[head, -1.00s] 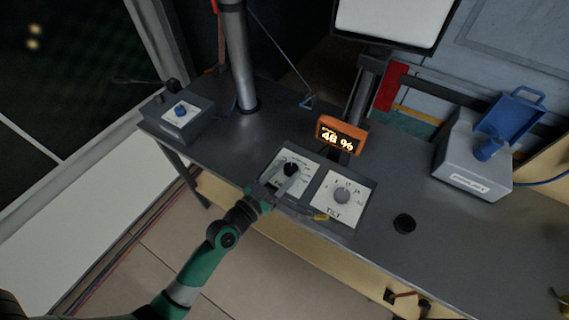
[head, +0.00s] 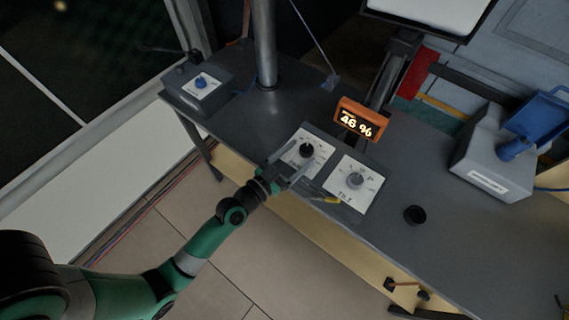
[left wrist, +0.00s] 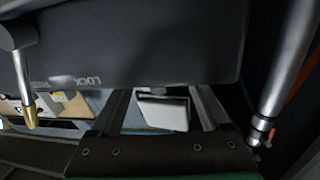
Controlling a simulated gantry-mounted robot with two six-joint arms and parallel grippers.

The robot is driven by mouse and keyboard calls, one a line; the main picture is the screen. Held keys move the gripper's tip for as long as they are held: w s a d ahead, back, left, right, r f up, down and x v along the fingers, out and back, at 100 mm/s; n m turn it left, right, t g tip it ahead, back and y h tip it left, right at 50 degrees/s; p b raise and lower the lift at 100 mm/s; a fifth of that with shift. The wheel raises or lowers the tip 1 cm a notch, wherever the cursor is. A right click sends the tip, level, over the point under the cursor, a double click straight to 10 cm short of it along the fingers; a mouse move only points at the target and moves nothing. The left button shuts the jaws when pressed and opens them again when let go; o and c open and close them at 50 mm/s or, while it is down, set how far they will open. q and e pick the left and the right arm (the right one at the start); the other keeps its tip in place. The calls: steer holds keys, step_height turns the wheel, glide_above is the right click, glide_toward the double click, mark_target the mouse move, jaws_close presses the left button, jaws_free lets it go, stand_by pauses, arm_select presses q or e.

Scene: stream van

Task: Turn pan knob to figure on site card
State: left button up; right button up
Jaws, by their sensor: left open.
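The dial panel (head: 332,166) on the desk carries two white dial plates. The left dial has a black knob (head: 307,149); the right one, labelled TILT, has a grey knob (head: 355,180). I take the black one as the pan knob; its label is not readable. My left gripper (head: 294,160) is open and empty, just to the lower left of the black knob and apart from it. In the left wrist view its fingers lie below a dark panel edge (left wrist: 150,45) marked LOCK. An orange display (head: 356,123) reads about 46 %. No site card is readable. My right gripper is not in view.
A yellow-tipped lever (head: 330,200) sits at the panel's front edge. A metal pole (head: 265,45) stands behind, with a grey box with a blue knob (head: 200,90) at left. A black cup-like piece (head: 415,215) and a grey box with blue fittings (head: 492,160) are at right.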

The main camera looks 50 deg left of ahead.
arm_select(q)
steer(key=s+d+b, duration=0.1)
steer(key=s+b, duration=0.2)
steer(key=s, duration=0.7)
steer(key=shift+s+d, duration=0.15)
steer(key=shift+d, duration=0.1)
